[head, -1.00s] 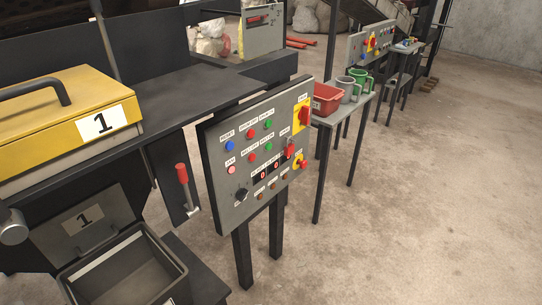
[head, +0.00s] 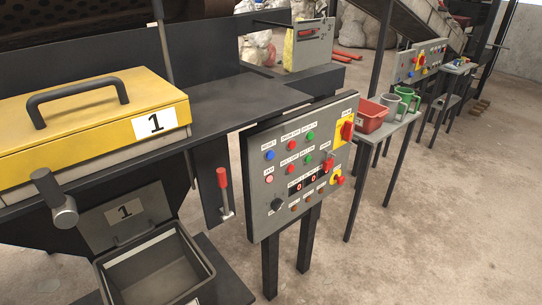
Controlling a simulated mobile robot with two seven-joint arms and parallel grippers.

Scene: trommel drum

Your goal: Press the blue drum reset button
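The blue reset button (head: 270,155) is at the upper left of the grey control panel (head: 262,212) in the head view. A small label sits above it, and a pink button (head: 269,180) is below it. Red and green buttons are to its right. Nothing covers the blue button. Neither of my grippers shows in the head view.
A yellow lidded box (head: 90,110) marked 1 and a grey open bin (head: 150,268) are at left. A red-handled lever (head: 222,180) stands left of the panel. A small table with a red bin (head: 372,116) and mugs is behind right.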

